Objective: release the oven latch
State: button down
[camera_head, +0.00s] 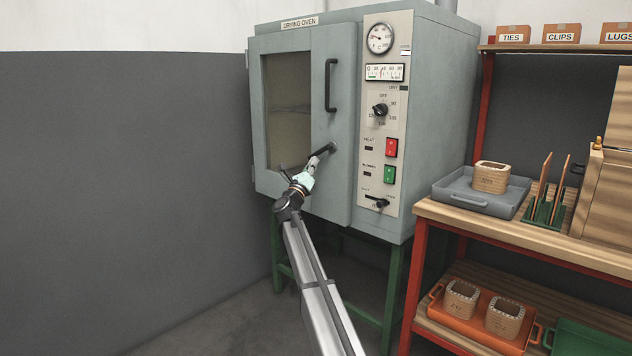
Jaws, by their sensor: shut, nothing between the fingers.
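The drying oven (436,120) is a pale green cabinet on green legs. Its door (345,105) has a window, a black upright handle (329,85) and, lower down, a dark latch lever (320,151) on a round pivot (332,146). The lever slants down to the left from the pivot. The door looks shut. My gripper (315,164) is shut and empty at the lever, just below it. The fingertips are small here and partly merge with the lever, so I cannot tell whether they touch.
The control panel (385,50) with dial, knob and switches is right of the door. The floor left of the oven is clear.

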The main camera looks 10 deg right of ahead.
jog(key=r+m+g+h+b, duration=0.1)
jog(key=m, duration=0.1)
jog(key=w+a+m+g+h+b, duration=0.1)
jog(key=m+h, duration=0.1)
jog(key=m, duration=0.1)
jog(key=r+m+g+h+b, duration=0.1)
jog(key=m, duration=0.2)
jog(key=shift+w+a+r+h, duration=0.15)
jog(key=shift+w+r+h, duration=0.15)
jog(key=shift+w+h, duration=0.1)
jog(key=shift+w+r, duration=0.1)
jog(key=shift+r, duration=0.1)
jog(key=shift+b, duration=0.3)
jog(key=w+f+p+v, duration=0.1)
jog(key=f+v, duration=0.1)
jog(key=v, duration=1.1)
jog(key=shift+d+p, duration=0.3)
jog(key=shift+d, duration=0.05)
jog(key=shift+w, duration=0.1)
